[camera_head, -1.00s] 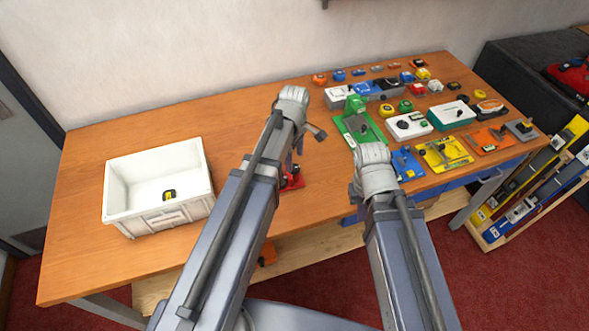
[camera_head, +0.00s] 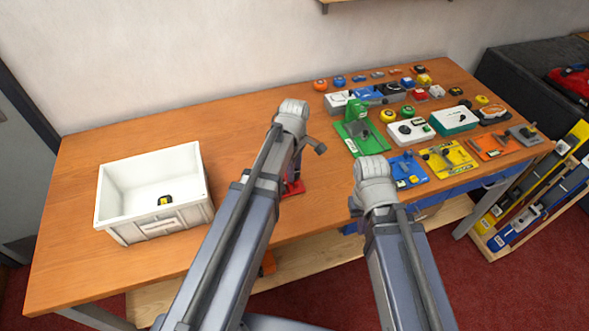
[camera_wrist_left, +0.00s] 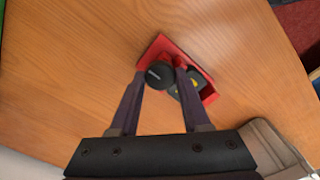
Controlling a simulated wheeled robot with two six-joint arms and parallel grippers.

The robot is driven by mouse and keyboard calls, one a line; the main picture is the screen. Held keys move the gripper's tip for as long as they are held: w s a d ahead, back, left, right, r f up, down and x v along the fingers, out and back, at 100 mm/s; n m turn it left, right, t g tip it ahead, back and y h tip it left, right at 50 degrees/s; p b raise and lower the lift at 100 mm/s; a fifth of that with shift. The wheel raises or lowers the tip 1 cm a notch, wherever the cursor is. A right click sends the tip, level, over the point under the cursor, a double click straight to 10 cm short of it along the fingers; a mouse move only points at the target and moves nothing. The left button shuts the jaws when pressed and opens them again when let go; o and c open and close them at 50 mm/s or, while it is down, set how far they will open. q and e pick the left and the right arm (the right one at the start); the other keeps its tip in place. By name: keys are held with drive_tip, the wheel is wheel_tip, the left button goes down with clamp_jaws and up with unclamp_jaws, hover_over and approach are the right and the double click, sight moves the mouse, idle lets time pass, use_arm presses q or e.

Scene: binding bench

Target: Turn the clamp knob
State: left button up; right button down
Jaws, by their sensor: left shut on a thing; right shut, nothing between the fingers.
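The red clamp (camera_head: 293,187) sits on the wooden table, mostly hidden behind my left arm in the head view. The left wrist view shows its red base (camera_wrist_left: 209,97) and a round black knob (camera_wrist_left: 158,75) on top. A dark part with a yellowish mark (camera_wrist_left: 191,87) lies beside the knob. My left gripper (camera_wrist_left: 161,76) has its two dark fingers on either side of the black knob and is shut on it. In the head view my left gripper (camera_head: 297,168) shows only in part. My right gripper is hidden behind its own arm.
A white bin (camera_head: 155,226) with a small yellow-black item inside stands at the left. Several tools, tape measures and clamps, including a green one (camera_head: 360,130) and a blue one (camera_head: 408,170), crowd the right side. The table between bin and red clamp is clear.

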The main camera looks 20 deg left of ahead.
use_arm(q)
clamp_jaws()
drive_tip(key=shift+m, duration=0.3)
drive_tip(key=m, duration=2.1)
drive_tip(key=shift+m, duration=0.3)
idle(0.5)
